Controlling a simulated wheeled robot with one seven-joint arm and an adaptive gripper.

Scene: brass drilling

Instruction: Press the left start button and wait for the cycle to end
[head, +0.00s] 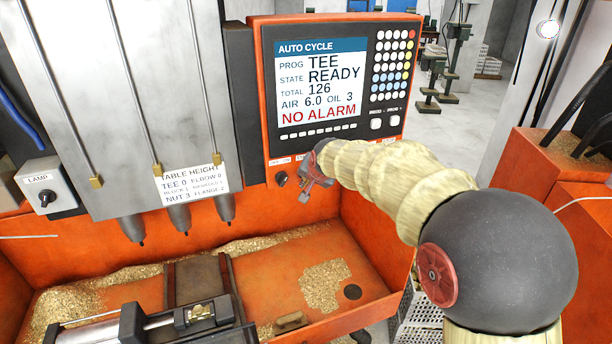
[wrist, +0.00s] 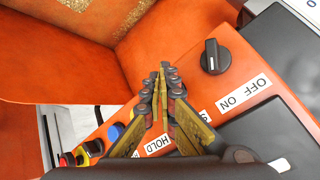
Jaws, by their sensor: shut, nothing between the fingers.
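The control panel with its screen (head: 320,80) reads AUTO CYCLE, PROG TEE, STATE READY, TOTAL 126, NO ALARM. My gripper (head: 316,176) is just below the screen, in front of the orange button strip. In the wrist view my gripper (wrist: 164,70) is shut and empty, its fingers over the strip between the black OFF/ON knob (wrist: 213,57) and a blue button (wrist: 115,132). A HOLD label (wrist: 158,144) and part of a label starting with S show beside the fingers. No start button is clearly visible; the fingers cover part of the strip. Contact cannot be told.
Yellow and red buttons (wrist: 86,150) sit farther along the strip. The orange chip tray (head: 345,235) with brass chips lies below. Drill spindles (head: 180,215) hang at the left above a clamped brass part (head: 199,312). A lamp switch box (head: 47,188) is at far left.

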